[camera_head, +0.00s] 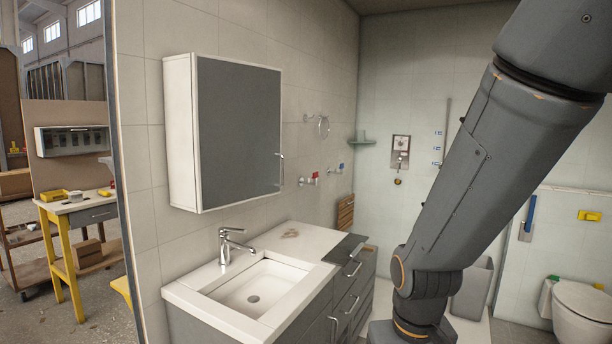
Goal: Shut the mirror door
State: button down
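A wall cabinet (180,130) with a white side hangs on the tiled wall above the sink. Its dark mirror door (238,135) covers the front and looks flush with the cabinet, with no clear gap; I cannot tell whether it is fully closed. A thin vertical handle (280,170) is at the door's right edge. My arm fills the right side of the picture, well apart from the cabinet. My gripper is not in view.
A white sink (255,290) with a chrome faucet (235,245) stands below the cabinet. A countertop (300,240) and drawers (352,285) extend to its right. A toilet (583,310) is at far right. A workbench (80,207) is outside at left.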

aim_at(239, 158)
jog(key=z, duration=0.2)
jog(key=i, duration=1.3)
jog(key=u, duration=0.35)
